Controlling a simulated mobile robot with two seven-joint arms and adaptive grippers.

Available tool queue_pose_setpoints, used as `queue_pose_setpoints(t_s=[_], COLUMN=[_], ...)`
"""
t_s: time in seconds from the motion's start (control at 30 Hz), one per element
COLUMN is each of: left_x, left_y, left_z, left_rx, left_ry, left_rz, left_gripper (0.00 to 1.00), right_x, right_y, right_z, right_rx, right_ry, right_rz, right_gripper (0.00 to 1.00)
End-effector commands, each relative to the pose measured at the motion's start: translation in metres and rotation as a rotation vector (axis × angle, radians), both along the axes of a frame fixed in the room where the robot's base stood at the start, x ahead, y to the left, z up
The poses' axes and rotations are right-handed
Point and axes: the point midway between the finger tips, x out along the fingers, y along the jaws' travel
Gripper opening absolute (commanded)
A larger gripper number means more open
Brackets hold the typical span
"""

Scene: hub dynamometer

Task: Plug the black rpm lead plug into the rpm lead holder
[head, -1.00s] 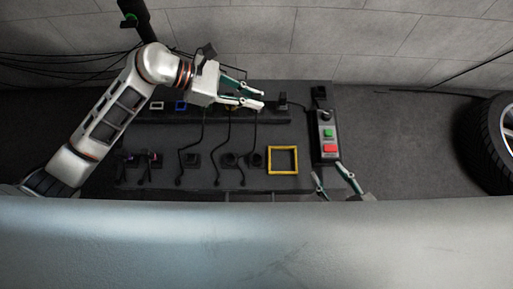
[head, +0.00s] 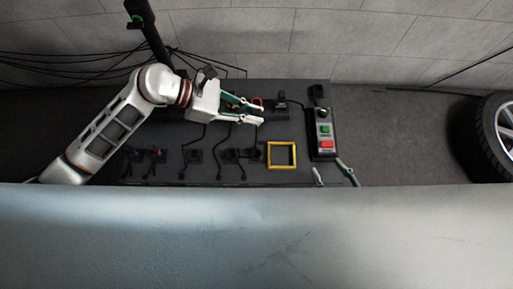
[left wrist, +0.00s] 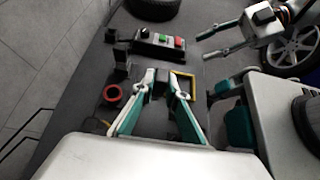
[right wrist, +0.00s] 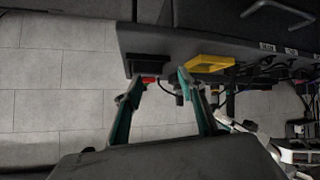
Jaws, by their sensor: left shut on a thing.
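My left gripper (head: 262,114) reaches in from the left over the dark bench. In the left wrist view its fingers (left wrist: 165,80) are shut on a small black piece (left wrist: 160,87), which looks like the black rpm lead plug. The plug is mostly hidden by the fingers in the head view. Black holders stand along the bench, among them a block (left wrist: 122,70) in the left wrist view. I cannot tell which one is the rpm lead holder. My right gripper (head: 333,173) is open and empty at the bench's front right; it also shows in the right wrist view (right wrist: 158,84).
A control box (head: 324,138) with green and red buttons stands at the bench's right. A yellow square frame (head: 281,155) lies left of it. A red ring (left wrist: 112,94) is beside the left gripper. Several black leads lie at left. A wheel (head: 492,135) stands far right.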

Motion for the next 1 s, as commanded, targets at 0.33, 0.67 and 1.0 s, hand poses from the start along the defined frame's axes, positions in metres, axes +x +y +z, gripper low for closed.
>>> queue_pose_setpoints(t_s=[0.33, 0.67, 1.0], left_x=[-0.019, -0.037, -0.055], left_y=[0.000, 0.000, 0.000], left_z=[0.002, 0.002, 0.002], left_rx=[-0.001, 0.000, 0.000], left_ry=[-0.001, -0.002, -0.001], left_rz=[0.000, 0.000, -0.001], left_gripper=[0.00, 0.00, 0.00], right_x=[0.001, -0.005, -0.004], right_y=[-0.002, -0.005, -0.007], right_z=[0.005, 0.002, 0.002], right_rx=[0.000, -0.007, -0.012], right_ry=[-0.006, 0.009, 0.009], right_rz=[-0.006, -0.010, -0.016], right_gripper=[0.40, 0.40, 0.40])
